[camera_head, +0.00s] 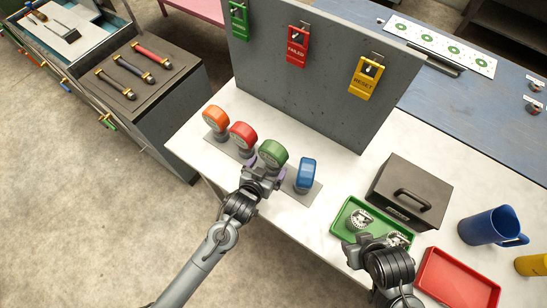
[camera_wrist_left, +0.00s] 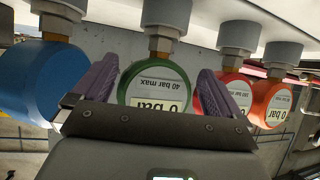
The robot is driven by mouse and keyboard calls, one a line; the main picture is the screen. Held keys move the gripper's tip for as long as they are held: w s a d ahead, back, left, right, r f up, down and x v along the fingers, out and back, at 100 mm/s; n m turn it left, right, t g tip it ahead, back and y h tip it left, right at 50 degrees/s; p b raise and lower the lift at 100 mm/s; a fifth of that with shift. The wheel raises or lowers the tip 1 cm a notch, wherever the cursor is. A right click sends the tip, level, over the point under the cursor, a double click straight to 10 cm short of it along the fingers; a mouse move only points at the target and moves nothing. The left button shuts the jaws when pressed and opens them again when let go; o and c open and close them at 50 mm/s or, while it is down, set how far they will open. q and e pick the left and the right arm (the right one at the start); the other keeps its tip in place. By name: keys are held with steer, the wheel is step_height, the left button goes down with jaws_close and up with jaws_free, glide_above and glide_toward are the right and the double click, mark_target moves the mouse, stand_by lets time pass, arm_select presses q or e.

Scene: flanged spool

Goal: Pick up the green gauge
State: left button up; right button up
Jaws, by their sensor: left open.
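The green gauge (camera_head: 273,153) is a round dial on a grey fitting, in a row of gauges near the front edge of the white table. In the left wrist view the green gauge (camera_wrist_left: 155,88) lies between the two purple-padded fingers of my left gripper (camera_wrist_left: 155,92), its label reading 40 bar max. My left gripper (camera_head: 262,165) is open, with a finger on either side of the gauge; whether they touch it I cannot tell. The gripper hides the gauge's lower part in the head view. My right gripper (camera_head: 378,245) is over the green tray; its fingers do not show clearly.
The blue gauge (camera_head: 306,175) stands close to the right of my left gripper, the red (camera_head: 242,135) and orange (camera_head: 215,119) gauges to its left. A grey panel (camera_head: 310,100) with tags rises behind. A black box (camera_head: 408,192), green tray (camera_head: 349,206) and red tray (camera_head: 459,278) lie right.

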arm_select(q)
steer(key=shift+f+x, duration=0.25)
steer(key=shift+x, duration=2.5)
steer(key=shift+s, duration=0.2)
steer(key=shift+c, duration=0.3)
steer(key=c, duration=1.3)
steer(key=shift+r, duration=0.1)
steer(key=shift+c, duration=0.2)
